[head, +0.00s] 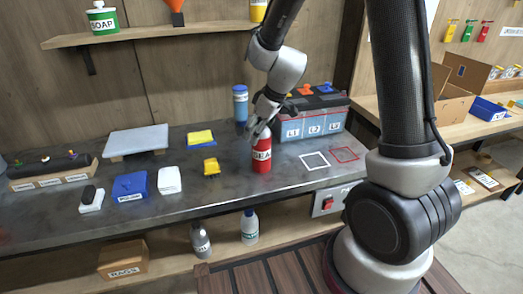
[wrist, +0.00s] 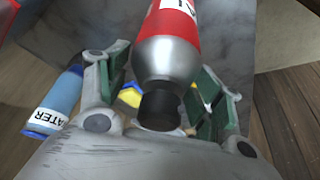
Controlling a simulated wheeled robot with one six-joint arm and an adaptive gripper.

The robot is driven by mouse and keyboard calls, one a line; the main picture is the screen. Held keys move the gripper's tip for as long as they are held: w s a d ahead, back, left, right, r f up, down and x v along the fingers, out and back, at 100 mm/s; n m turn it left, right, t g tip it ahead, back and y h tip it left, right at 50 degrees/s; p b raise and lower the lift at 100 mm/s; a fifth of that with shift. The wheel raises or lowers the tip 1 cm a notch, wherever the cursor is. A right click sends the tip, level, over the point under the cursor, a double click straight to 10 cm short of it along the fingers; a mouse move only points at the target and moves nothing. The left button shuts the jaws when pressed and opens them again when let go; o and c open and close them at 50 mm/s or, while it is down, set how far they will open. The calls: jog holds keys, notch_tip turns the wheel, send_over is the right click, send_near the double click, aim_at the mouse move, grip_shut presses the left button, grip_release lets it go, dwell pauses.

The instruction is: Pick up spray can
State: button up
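The spray can is red with a silver shoulder and a dark cap. It stands upright on the dark workbench (head: 215,195), and its red body with a partly hidden white label shows in the head view (head: 262,164). In the wrist view the can (wrist: 168,55) lies between my gripper's two green-padded fingers (wrist: 168,92). The fingers are spread, with gaps visible beside the cap. In the head view my gripper (head: 262,124) is at the can's top, covering the cap.
A blue water bottle (head: 240,103) stands just behind, also in the wrist view (wrist: 58,100). A grey-blue case (head: 312,122) is close on the right. Yellow, blue and white items lie left. A shelf (head: 160,37) is above.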

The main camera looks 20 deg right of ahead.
jog(key=c, duration=1.1)
jog(key=shift+r, duration=0.1)
